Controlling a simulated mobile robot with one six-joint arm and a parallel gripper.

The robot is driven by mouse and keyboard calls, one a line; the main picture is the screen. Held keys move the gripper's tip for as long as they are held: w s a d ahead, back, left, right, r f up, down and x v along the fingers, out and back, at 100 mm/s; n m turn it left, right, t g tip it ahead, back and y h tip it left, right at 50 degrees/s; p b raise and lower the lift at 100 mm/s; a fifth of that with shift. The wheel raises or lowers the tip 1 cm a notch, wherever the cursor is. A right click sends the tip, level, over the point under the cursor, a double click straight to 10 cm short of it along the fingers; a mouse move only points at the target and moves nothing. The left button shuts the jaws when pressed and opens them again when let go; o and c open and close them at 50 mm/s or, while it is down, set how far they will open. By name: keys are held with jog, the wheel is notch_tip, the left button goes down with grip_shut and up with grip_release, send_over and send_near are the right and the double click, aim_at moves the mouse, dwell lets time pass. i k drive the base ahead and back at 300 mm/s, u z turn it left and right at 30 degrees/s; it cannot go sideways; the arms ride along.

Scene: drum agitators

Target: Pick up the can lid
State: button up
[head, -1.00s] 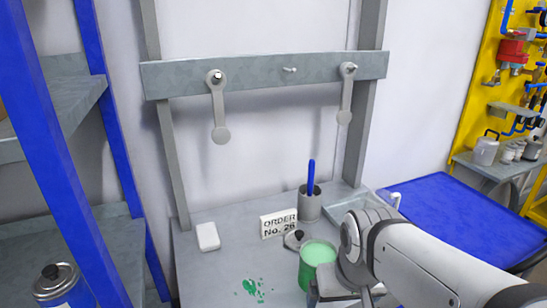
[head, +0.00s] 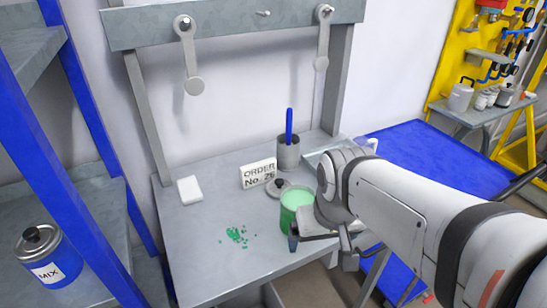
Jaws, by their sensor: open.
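The can lid (head: 273,187) is a small grey disc with a dark knob. It lies on the grey table (head: 200,225) behind an open green can (head: 288,218) and in front of the order sign. The can is full of light green liquid and hides part of the lid. My gripper (head: 318,246) is open and empty, just right of and in front of the can, low near the table's front right edge. A gap to the lid is visible, but whether a finger touches the can cannot be told.
A sign reading "ORDER No. 26" (head: 258,174) and a grey cup (head: 288,155) with a blue-handled tool stand behind the lid. A white block (head: 189,189) and green spill (head: 236,234) lie to the left. A blue MIX can (head: 47,258) stands on the left shelf.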

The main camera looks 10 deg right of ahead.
aim_at(275, 187)
jog(key=u, duration=1.65)
jog(key=k, duration=1)
jog(key=z, duration=0.95)
jog(key=i, duration=1)
jog(key=z, duration=0.1)
